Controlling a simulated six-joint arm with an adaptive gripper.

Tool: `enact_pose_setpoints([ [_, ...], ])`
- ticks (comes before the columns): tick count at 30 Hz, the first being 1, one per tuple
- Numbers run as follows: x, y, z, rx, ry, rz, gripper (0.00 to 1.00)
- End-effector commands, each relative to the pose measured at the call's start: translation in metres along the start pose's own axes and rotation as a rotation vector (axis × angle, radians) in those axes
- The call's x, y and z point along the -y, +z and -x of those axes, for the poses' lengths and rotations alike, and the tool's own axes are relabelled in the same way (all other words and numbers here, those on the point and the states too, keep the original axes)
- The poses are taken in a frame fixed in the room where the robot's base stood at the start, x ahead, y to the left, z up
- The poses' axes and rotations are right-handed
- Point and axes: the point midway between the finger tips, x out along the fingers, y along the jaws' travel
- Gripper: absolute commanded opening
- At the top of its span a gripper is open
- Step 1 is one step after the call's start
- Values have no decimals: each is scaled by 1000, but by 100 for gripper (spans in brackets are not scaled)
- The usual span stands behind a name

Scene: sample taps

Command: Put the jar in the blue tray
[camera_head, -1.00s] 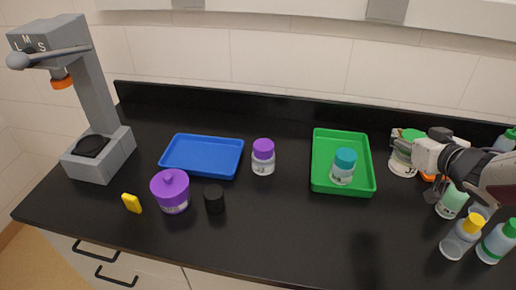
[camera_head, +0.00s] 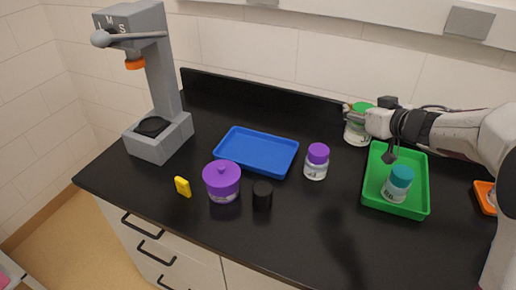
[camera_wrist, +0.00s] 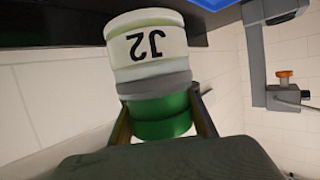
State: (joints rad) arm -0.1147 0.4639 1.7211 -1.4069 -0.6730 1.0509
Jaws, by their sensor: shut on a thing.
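A white jar with a green lid (camera_head: 357,131) is held in my gripper (camera_head: 362,108), near the back left corner of the green tray in the head view. My gripper is shut on the lid, and the jar seems raised off the counter. The blue tray (camera_head: 256,152) lies flat and empty to the left of the jar. A blue edge of it (camera_wrist: 213,4) shows at the top of the wrist view.
A purple-lidded jar (camera_head: 317,162) stands between the blue tray and the green tray (camera_head: 409,208), which holds a teal-lidded jar (camera_head: 397,184). A grey stand (camera_head: 160,80) is at left.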

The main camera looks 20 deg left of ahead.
Motion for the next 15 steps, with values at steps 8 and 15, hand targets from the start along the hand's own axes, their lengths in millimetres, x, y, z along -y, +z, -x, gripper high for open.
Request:
enact_pose_setpoints([
  [8,71,-22,-65,-3,-127,54,0],
  [15,133,-36,-108,-4,-219,93,0],
])
